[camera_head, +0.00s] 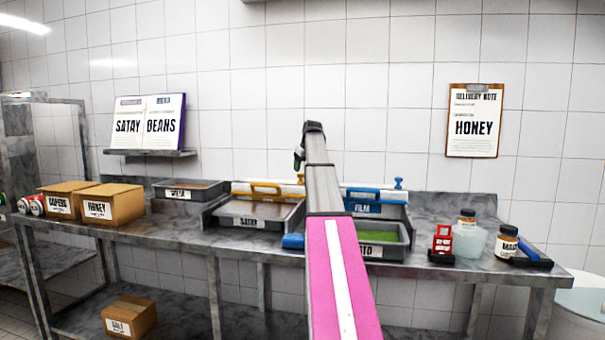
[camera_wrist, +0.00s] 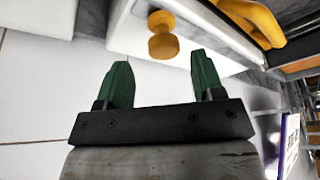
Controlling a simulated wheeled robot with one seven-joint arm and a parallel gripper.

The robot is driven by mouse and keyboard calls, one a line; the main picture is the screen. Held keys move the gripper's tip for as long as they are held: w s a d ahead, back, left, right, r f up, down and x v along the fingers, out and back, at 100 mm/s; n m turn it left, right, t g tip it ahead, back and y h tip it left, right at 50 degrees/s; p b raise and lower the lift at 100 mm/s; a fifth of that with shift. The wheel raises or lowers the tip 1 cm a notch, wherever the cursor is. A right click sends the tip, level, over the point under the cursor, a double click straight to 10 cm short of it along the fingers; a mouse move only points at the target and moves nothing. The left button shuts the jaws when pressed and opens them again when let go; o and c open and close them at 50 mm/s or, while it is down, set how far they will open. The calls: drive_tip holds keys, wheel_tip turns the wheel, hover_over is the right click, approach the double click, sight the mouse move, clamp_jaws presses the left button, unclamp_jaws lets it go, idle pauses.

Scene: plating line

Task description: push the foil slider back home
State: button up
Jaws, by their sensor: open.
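A dispenser with a yellow slider and rail (camera_head: 268,188) stands at the back of the counter, left of my arm. I take it as the foil one; I can read no foil label. In the wrist view a yellow knob (camera_wrist: 161,36) sits just beyond the fingertips, with a yellow handle (camera_wrist: 252,18) to its right. My gripper (camera_wrist: 160,72) is open, its two green fingers apart and nothing between them. In the head view my gripper (camera_head: 299,160) is above the rail's right end, partly hidden by my arm.
A blue dispenser labelled FILM (camera_head: 365,207) stands right of my arm. A SATAY tray (camera_head: 248,222) sits before the yellow rail. Cardboard boxes (camera_head: 114,204) stand left; jars (camera_head: 507,243) and a red stand (camera_head: 441,244) stand right. The tiled wall is close behind.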

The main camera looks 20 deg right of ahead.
drive_tip(key=v, duration=0.7)
drive_tip(key=shift+r, duration=0.25)
drive_tip(key=shift+s, duration=0.15)
